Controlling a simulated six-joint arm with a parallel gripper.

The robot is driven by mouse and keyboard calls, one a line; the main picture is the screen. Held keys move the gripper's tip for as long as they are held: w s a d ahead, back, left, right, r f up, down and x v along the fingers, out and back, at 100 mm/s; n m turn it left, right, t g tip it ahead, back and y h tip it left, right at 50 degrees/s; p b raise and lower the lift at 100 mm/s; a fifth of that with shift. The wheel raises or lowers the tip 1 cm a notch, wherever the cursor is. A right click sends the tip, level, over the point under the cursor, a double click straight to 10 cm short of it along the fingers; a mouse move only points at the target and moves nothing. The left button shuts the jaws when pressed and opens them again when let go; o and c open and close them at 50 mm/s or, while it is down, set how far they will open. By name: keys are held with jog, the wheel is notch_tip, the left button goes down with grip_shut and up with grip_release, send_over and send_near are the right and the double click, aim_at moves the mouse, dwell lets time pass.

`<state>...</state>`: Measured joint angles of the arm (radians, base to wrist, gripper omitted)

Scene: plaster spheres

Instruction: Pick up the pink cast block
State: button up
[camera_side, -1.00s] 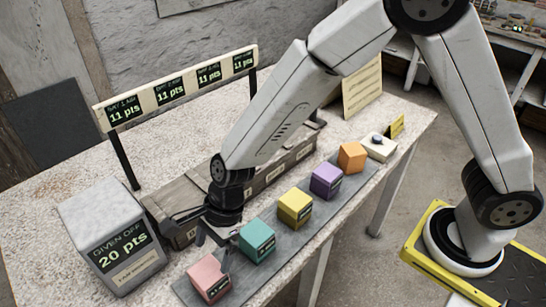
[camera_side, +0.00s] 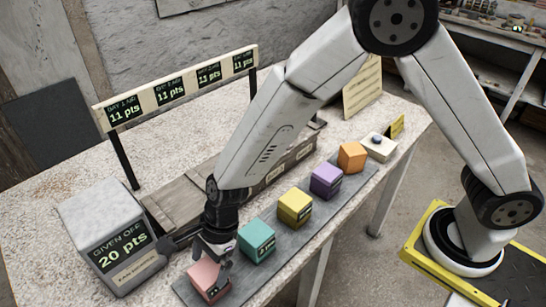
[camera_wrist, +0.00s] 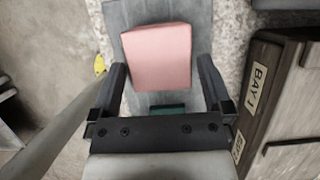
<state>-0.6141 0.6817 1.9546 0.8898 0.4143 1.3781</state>
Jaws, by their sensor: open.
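The pink cast block (camera_side: 207,281) sits at the near left end of the grey strip (camera_side: 245,287). My gripper (camera_side: 212,268) is down at the block in the side view and hides part of its top. In the wrist view the pink block (camera_wrist: 158,56) lies ahead, between the lines of the two open fingers (camera_wrist: 162,85), with a gap on each side. The jaws are open and hold nothing. The teal block (camera_side: 257,241) stands right beside my gripper; a dark green edge of it (camera_wrist: 168,110) shows in the wrist view.
Yellow (camera_side: 295,207), purple (camera_side: 326,181) and orange (camera_side: 352,157) blocks continue along the strip. A grey box reading 20 pts (camera_side: 110,235) stands to the left. A wooden bay box (camera_side: 180,205) lies behind, and a score board (camera_side: 180,88) stands farther back.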

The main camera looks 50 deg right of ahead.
aim_at(207, 271)
jog(key=shift+x, duration=2)
jog(key=shift+c, duration=0.2)
jog(key=shift+r, duration=0.1)
jog(key=c, duration=1.3)
jog(key=shift+o, duration=0.2)
jog(key=shift+r, duration=0.1)
jog(key=shift+a+r, duration=0.1)
jog(key=shift+r, duration=0.65)
jog(key=s+d+r, duration=0.8)
jog(key=s+r, duration=0.3)
jog(key=shift+s, duration=0.2)
